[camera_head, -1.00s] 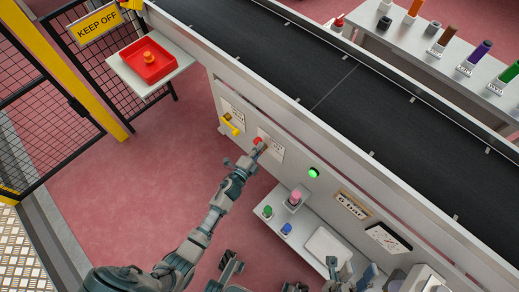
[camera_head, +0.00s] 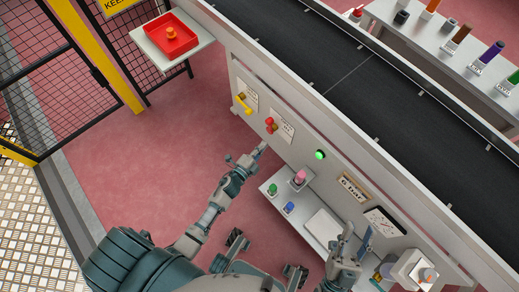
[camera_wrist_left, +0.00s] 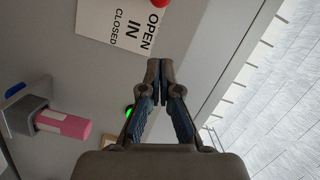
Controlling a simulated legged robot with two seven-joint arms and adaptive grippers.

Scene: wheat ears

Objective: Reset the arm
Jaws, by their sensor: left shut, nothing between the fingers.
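My left gripper (camera_head: 262,148) is shut and empty in front of the machine's grey side panel. In the left wrist view its fingertips (camera_wrist_left: 160,70) meet with nothing between them. A red knob (camera_head: 270,123) on the panel is just above the gripper, apart from it, and its edge shows in the left wrist view (camera_wrist_left: 153,4). A sign (camera_wrist_left: 122,22) beside it reads "OPEN IN CLOSED". My right gripper (camera_head: 355,242) is at the lower right near the shelf, with its fingers apart.
A lit green lamp (camera_head: 320,155) and a yellow handle (camera_head: 243,103) are on the panel. A red tray (camera_head: 166,37) stands at the upper left. Red floor (camera_head: 150,170) is clear on the left.

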